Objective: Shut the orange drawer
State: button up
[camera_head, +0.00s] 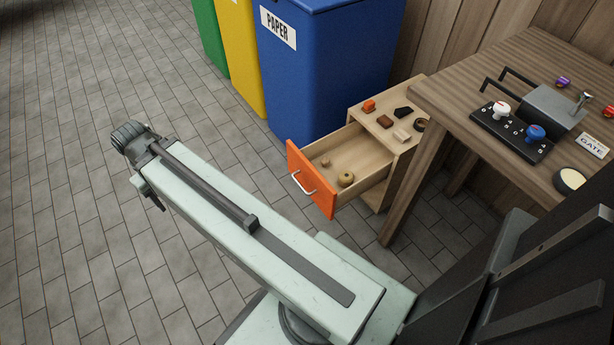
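The orange drawer (313,180) stands pulled out of a small wooden cabinet (410,142) beside the workbench. Its orange front has a pale metal handle (303,183) and faces left toward my arm. Inside the drawer lie a round yellowish item (345,179) and a small tan item (326,162). My arm stretches to the upper left, in front of the drawer and apart from it. My gripper (156,202) is a small dark shape below the arm's far end, mostly hidden, well left of the drawer front. Whether its fingers are open cannot be seen.
Several small items lie on the cabinet top. The workbench (450,75) at right holds a black panel with knobs (512,131). A blue paper bin (325,75) stands behind the drawer, with yellow and green bins beside it. The tiled floor at left is clear.

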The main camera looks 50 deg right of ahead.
aim_at(352, 148)
jog(key=z, duration=1.45)
jog(key=k, duration=1)
jog(key=z, duration=0.05)
